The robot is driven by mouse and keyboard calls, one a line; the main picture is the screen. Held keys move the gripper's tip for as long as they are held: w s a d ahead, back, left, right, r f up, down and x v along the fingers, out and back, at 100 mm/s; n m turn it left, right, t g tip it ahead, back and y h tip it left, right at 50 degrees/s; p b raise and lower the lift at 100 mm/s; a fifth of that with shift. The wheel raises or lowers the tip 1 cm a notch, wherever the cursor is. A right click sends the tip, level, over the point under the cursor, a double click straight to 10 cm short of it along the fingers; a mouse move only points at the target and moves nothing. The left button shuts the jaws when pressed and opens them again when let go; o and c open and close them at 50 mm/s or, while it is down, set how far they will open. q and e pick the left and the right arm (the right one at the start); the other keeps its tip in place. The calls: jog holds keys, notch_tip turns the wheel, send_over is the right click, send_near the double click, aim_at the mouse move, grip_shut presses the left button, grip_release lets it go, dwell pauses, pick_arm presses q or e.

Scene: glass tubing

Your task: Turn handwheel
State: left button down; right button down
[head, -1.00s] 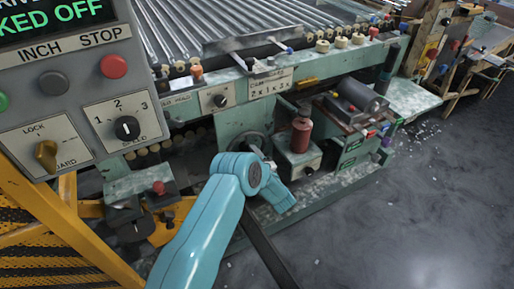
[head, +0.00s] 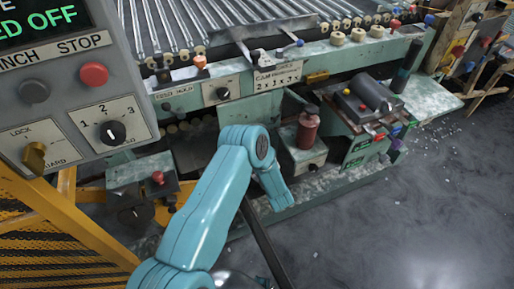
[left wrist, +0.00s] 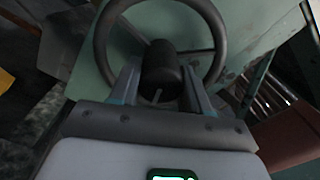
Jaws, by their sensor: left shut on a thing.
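The handwheel (left wrist: 218,42) is a dark ring in the upper half of the left wrist view, in front of a pale green machine panel. My left gripper (left wrist: 159,78) has one finger on each side of a dark cylinder (left wrist: 160,62) at the wheel's lower part and is shut on it. I cannot tell whether this cylinder is a rim handle or the hub. In the head view my left arm reaches to the green machine front, and it hides the wheel and gripper. My right gripper is not in view.
A grey control panel (head: 60,85) with knobs and a red button stands close on the left, above a yellow guard frame (head: 50,215). A red-brown bottle (head: 307,130) stands on the machine right of my arm. The floor (head: 400,220) at right is clear.

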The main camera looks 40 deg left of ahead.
pick_arm(q)
jog(key=shift+m, duration=0.3)
jog(key=c, duration=0.5)
grip_release()
jog(key=v, duration=1.6)
jog(key=shift+s+d+f+p, duration=0.1)
jog(key=shift+d+p, duration=0.05)
jog(key=shift+p, duration=0.2)
